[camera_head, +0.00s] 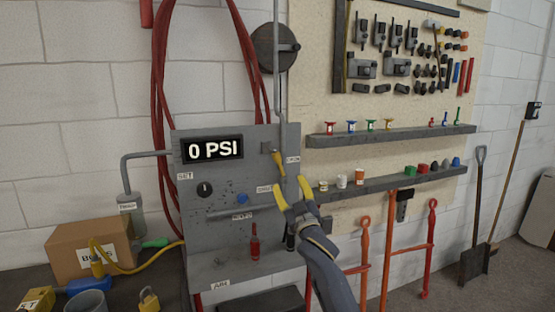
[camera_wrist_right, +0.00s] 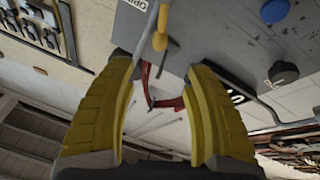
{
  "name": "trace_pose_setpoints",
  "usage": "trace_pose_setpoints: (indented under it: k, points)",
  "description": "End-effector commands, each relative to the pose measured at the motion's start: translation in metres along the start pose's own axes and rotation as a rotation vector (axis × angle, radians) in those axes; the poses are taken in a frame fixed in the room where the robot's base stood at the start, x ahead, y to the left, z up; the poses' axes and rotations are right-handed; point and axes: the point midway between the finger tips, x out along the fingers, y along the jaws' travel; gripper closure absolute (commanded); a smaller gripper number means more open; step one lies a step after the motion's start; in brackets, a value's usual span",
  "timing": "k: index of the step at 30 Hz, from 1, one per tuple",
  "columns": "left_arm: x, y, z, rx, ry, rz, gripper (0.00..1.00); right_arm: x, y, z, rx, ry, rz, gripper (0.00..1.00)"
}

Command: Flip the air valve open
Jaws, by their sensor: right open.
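The grey air panel (camera_head: 225,180) reads "0 PSI" in the head view. A valve with a yellow-handled lever (camera_head: 278,163) sits at the panel's upper right, tilted, beside a small "OPEN" label (camera_head: 292,160). My right gripper (camera_head: 293,192) is open, its yellow fingers spread just below the lever, with no contact I can make out. In the right wrist view the yellow handle (camera_wrist_right: 160,41) shows just beyond the open fingers. I cannot tell the exact gap in depth. My left gripper is not in view.
Red hoses (camera_head: 160,100) hang at the panel's left. A blue button (camera_head: 242,199) and a black knob (camera_head: 204,189) are on the panel face. Shelves (camera_head: 390,136) with small parts stand to the right. A cardboard box (camera_head: 90,248) sits on the bench at left.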

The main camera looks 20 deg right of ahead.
Motion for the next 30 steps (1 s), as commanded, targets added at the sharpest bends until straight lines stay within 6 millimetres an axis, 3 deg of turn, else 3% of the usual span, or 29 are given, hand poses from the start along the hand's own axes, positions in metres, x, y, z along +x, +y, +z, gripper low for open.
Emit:
trace_pose_setpoints:
  k: [18, 30]
  points:
    - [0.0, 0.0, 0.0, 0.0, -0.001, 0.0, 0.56, 0.108, 0.0, 0.0, -0.001, -0.002, 0.0, 0.48]
    - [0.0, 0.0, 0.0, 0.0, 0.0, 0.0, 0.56, 0.147, 0.0, 0.001, -0.001, -0.001, 0.0, 0.48]
